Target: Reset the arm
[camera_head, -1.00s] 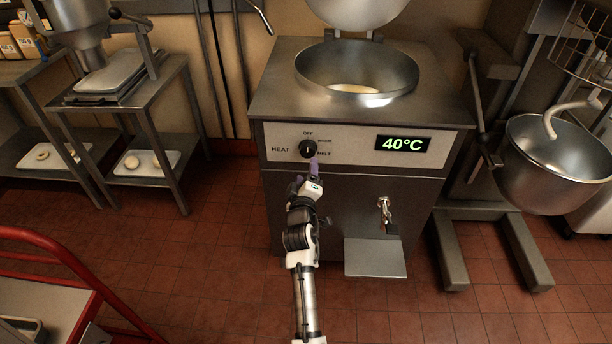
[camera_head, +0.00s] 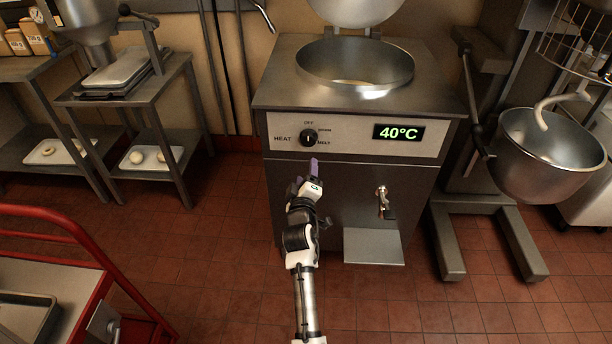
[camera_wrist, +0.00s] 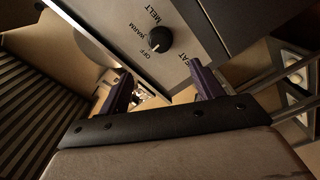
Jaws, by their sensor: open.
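My gripper (camera_head: 307,172) is extended in front of the steel melting machine (camera_head: 352,178), below its control panel. In the wrist view its two purple-tipped fingers (camera_wrist: 163,92) are spread apart with nothing between them. The black heat knob (camera_head: 308,138) is clear of the fingers; it also shows in the wrist view (camera_wrist: 160,40), beyond the fingers. The knob's pointer is hard to read in the head view. The display (camera_head: 398,133) reads 40°C.
A spout (camera_head: 382,200) and drip shelf (camera_head: 373,247) stick out at the machine's lower front. A mixer bowl (camera_head: 548,160) stands at right. Steel tables (camera_head: 125,92) stand at left. A red-framed cart (camera_head: 100,290) is at the lower left. Tiled floor (camera_head: 200,260) between is open.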

